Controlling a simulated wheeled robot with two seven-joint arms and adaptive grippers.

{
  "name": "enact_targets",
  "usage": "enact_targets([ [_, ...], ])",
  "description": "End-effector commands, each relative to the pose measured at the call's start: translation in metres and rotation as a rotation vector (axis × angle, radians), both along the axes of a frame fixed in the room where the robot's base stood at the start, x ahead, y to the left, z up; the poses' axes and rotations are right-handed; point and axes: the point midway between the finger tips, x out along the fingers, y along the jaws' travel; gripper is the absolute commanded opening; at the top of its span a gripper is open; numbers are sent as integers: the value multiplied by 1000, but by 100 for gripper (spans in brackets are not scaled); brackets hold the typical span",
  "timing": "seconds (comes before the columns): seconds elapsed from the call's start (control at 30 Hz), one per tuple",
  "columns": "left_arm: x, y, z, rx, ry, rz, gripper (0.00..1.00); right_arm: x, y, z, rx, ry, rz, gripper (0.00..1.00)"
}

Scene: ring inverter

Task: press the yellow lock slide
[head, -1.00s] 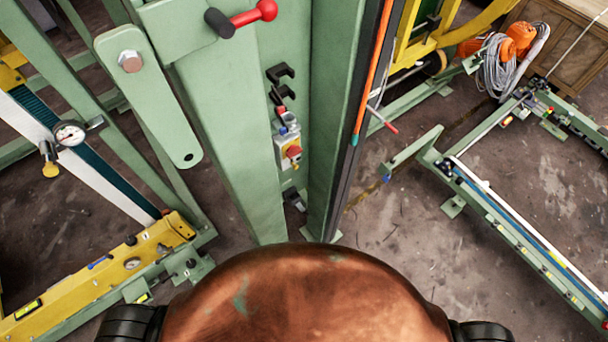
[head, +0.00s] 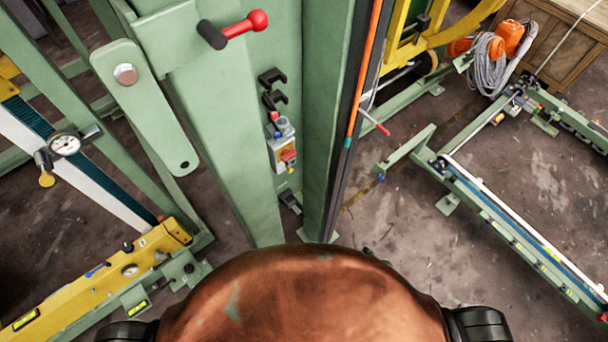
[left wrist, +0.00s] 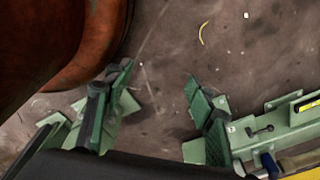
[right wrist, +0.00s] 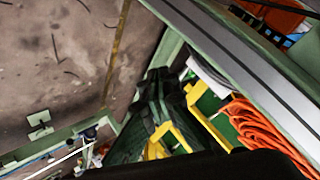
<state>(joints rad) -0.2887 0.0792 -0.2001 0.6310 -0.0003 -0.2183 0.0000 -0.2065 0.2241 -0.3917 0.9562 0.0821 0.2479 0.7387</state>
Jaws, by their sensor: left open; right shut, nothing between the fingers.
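I cannot single out the yellow lock slide with certainty in any view. Yellow parts that show are a long yellow beam (head: 95,287) at the lower left of the head view and a yellow bracket (right wrist: 178,133) close beside my right fingers in the right wrist view. My right gripper (right wrist: 158,74) is shut and empty. In the head view only a small dark piece peeks past my body's edge, perhaps part of the right arm. My left gripper (left wrist: 160,72) is open and empty, its fingers apart above the floor.
A green post with a red-knobbed lever (head: 235,29) and a small switch box (head: 282,148) stands ahead. An orange cable (right wrist: 262,128) hangs at the right wrist view's right. Green rails (head: 510,225) lie at right. Bare floor (head: 410,240) lies between.

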Motion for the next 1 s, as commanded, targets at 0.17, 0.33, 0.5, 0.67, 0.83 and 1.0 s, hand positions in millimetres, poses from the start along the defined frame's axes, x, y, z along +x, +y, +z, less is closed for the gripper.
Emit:
enact_targets([
  [0.17,-5,1,7,1,6,1,51,102,64,159,496,-297,-18,0],
  [0.33,-18,1,10,2,23,5,51,128,111,281,928,-409,59,0],
  [0.5,-24,2,11,2,30,6,51,123,142,378,1300,-420,186,0],
  [0.67,-26,3,-19,3,34,5,51,118,155,406,1523,-349,286,0],
  [0.83,-28,3,-53,3,41,4,51,120,160,400,1611,-268,332,0],
  [1.0,-37,2,-99,3,57,3,51,122,168,383,1711,-140,378,0],
])
